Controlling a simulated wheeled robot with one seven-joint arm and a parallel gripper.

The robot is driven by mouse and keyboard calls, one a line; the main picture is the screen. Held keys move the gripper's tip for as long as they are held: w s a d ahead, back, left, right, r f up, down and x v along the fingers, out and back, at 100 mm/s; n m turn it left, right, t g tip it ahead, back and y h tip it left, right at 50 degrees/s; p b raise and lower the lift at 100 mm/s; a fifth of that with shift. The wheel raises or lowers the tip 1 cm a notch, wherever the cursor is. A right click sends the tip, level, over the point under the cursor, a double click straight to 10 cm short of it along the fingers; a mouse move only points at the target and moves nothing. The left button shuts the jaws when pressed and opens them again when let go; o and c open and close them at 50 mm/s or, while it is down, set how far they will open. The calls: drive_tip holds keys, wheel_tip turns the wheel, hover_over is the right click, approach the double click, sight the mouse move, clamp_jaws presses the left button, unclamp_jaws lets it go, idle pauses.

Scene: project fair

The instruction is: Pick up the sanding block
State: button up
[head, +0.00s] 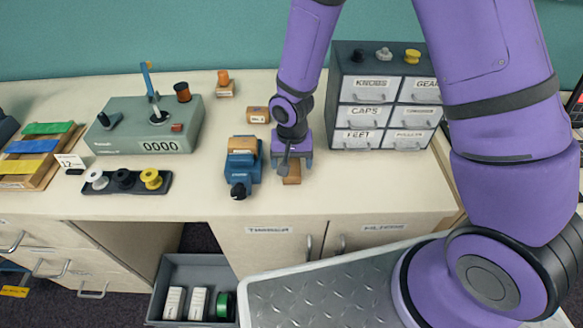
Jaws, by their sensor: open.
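My gripper (291,158) is open and points down over the front part of the counter (350,190). A small tan block (291,178) shows just below and between its fingers, partly hidden by them. It looks like the sanding block, but no label is readable on it. I cannot tell whether the fingers touch it. Just left of the gripper is a blue vise (241,178) with a black knob at its front and a tan wooden piece in its top.
A labelled wooden block (257,114) lies behind the vise. A dark cabinet of small drawers (386,95) stands at the back right. A green counter machine (148,128) and a dark spool tray (126,182) are at left. The counter right of the gripper is clear.

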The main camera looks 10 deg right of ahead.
drive_tip(key=shift+f, duration=0.8)
drive_tip(key=c, duration=1.1)
drive_tip(key=shift+r, duration=0.15)
